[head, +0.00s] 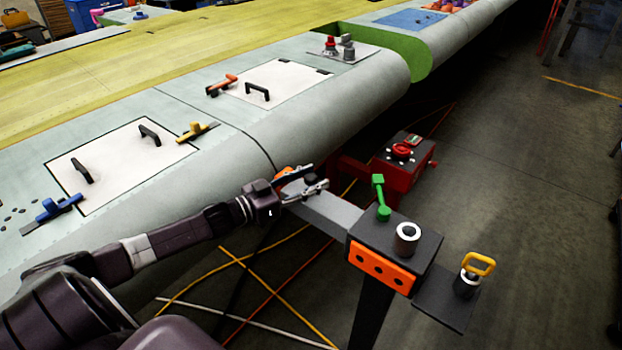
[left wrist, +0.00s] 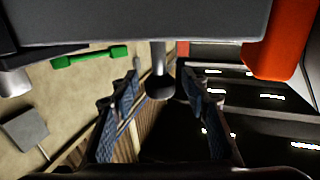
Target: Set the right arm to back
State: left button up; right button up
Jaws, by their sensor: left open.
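A grey beam (head: 333,212) runs from the wing side to a dark box (head: 413,243) on a post. My left gripper (head: 320,185) is at the beam's wing-side end, fingers apart. A small orange part (head: 292,173) shows beside its fingers, partly hidden. In the left wrist view, a dark round knob on a grey stem (left wrist: 159,85) stands between the open fingers (left wrist: 165,105), with no clear contact. An orange block (left wrist: 280,45) is to its right. I cannot tell which part is the right arm named in the task. My right gripper is not in view.
The box carries a green lever (head: 380,198), a grey socket (head: 407,237) and an orange panel (head: 382,268). A side plate holds a yellow-handled pin (head: 476,272). A red box (head: 404,160) stands behind.

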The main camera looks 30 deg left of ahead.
pick_arm(q)
grip_shut()
jog(key=shift+d, duration=0.25)
jog(key=p, duration=0.4)
send_over(349, 215)
jog(key=shift+a, duration=0.25)
jog(key=shift+d, duration=0.3)
jog(key=shift+s+d, duration=0.1)
